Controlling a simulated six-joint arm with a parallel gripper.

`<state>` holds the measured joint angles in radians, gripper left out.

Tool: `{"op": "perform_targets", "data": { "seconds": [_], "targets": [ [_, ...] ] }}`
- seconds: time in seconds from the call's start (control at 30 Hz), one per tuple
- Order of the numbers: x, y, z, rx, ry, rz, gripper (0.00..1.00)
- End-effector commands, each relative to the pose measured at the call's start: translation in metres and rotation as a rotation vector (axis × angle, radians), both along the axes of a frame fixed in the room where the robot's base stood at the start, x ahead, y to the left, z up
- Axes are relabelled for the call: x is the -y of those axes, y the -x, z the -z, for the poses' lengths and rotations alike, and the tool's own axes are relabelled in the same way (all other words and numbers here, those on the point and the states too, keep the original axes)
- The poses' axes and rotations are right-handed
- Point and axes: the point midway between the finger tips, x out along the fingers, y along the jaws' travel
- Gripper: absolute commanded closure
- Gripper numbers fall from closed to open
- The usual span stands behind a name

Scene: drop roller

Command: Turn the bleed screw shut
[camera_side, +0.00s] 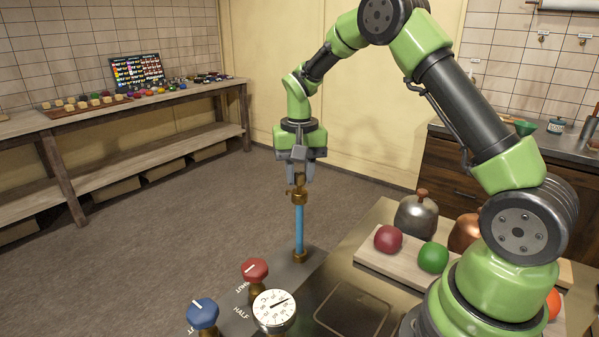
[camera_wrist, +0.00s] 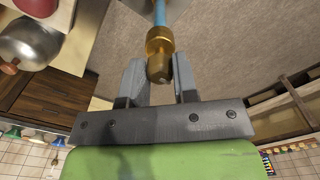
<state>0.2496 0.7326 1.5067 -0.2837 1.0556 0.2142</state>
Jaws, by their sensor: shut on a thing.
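The bleed screw (camera_side: 298,196) is a small brass piece at the top of an upright blue pipe (camera_side: 299,230). The pipe stands on a brass foot on the grey panel. My gripper (camera_side: 300,180) points down from above, with its fingers shut on the bleed screw's upper end. In the wrist view the brass bleed screw (camera_wrist: 159,62) sits between the two grey fingertips of my gripper (camera_wrist: 158,78). The contact faces of the fingers are partly hidden, and no mark shows how far the screw is turned.
On the panel near the pipe are a red knob (camera_side: 255,270), a blue knob (camera_side: 202,314) and a white dial gauge (camera_side: 274,310). A board (camera_side: 377,262) with red and green balls and a metal kettle (camera_side: 416,216) stand to the right. Space left of the pipe is open.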

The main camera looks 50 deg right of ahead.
Motion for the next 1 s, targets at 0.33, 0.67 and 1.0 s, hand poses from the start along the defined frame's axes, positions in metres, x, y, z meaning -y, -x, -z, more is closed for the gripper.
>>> {"op": "perform_targets", "data": {
  "seconds": [0.33, 0.67, 1.0],
  "targets": [
    [0.0001, -0.0003, -0.0012, 0.002, 0.001, 0.055, 0.96],
    [0.0001, -0.0003, -0.0012, 0.003, 0.0, 0.055, 0.71],
    [0.0001, -0.0001, -0.0005, 0.001, 0.0, 0.054, 0.47]
  ]
}}
